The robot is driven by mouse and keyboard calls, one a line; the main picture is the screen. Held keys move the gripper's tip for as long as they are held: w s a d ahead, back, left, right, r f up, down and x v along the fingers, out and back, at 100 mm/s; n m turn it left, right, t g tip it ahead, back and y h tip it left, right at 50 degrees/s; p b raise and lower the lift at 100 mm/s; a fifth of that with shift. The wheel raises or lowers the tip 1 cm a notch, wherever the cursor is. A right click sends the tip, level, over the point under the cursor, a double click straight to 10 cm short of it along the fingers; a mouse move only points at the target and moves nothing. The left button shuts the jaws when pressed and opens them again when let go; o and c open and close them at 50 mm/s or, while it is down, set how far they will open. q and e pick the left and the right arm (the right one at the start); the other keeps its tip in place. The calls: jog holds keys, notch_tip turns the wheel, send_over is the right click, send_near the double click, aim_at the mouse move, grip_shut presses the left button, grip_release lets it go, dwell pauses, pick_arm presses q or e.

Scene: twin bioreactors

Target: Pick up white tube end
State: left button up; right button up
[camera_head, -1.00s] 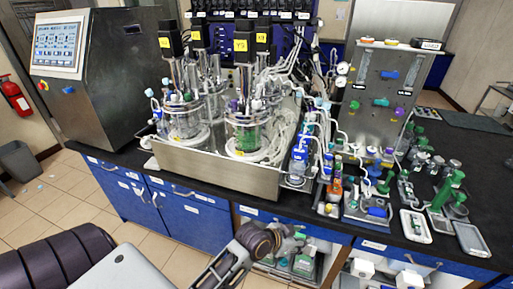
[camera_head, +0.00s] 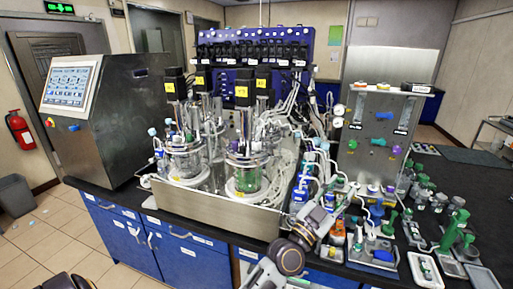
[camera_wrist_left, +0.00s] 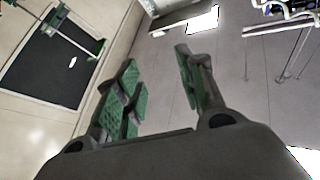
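My left gripper (camera_wrist_left: 157,60) is open in the left wrist view, with green-padded fingers spread and nothing between them. Beyond it I see floor. White tubes (camera_head: 341,186) loop over the bottles behind my arm, and more white tubing (camera_head: 284,165) hangs beside the glass bioreactors (camera_head: 245,175). I cannot single out a free white tube end.
A steel panel with coloured knobs (camera_head: 380,142) stands behind the bottles. Small trays (camera_head: 425,268) and green-topped parts crowd the bench's right side. A control cabinet with a screen (camera_head: 70,82) stands at left. The floor (camera_head: 55,225) at left is mostly clear.

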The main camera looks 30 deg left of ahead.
pick_arm(q)
jog(key=w+a+r+n+y, duration=0.2)
jog(key=a+r+n+y, duration=0.85)
jog(key=n+y, duration=0.75)
jog(key=a+f+n+g+y, duration=0.3)
jog(key=a+f+g+y, duration=0.2)
jog(key=g, duration=1)
jog(key=shift+s+a+f+g+y, duration=0.3)
jog(key=shift+s+a+f, duration=0.1)
jog(key=shift+f, duration=0.4)
pick_arm(e)
jog(key=shift+a, duration=0.45)
pick_arm(q)
jog(key=shift+w+a, duration=0.1)
